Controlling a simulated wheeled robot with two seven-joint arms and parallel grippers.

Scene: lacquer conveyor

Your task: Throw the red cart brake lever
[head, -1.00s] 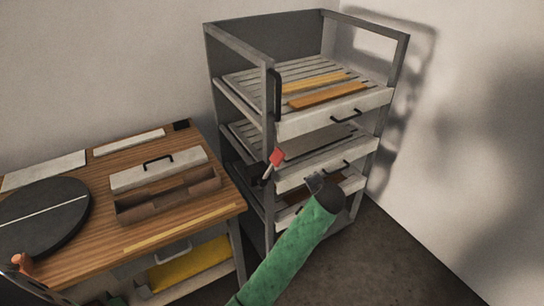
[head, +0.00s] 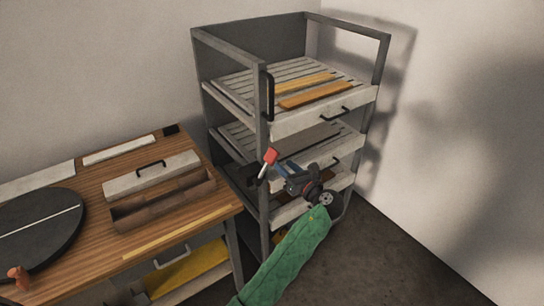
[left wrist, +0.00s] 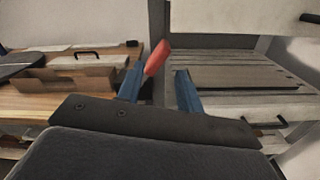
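The brake lever's red grip (head: 270,156) sits on a pale shaft at the cart's front left post. The cart (head: 263,120) is a grey rack with several slatted drawers. My left gripper (head: 281,170) is just right of the lever, its blue fingers pointing toward it. In the left wrist view the red grip (left wrist: 156,58) shows beyond and between the spread fingers of the left gripper (left wrist: 160,84), nearer the left finger. The fingers are open and hold nothing; whether one touches the lever I cannot tell. The lever's lower end is partly hidden.
A wooden workbench (head: 90,200) stands left of the cart, with a dark round disc (head: 40,228), a lidded box (head: 150,177) and a brown tray (head: 165,203). Orange boards (head: 315,95) lie in the cart's top drawer. Bare floor (head: 380,260) is at the right.

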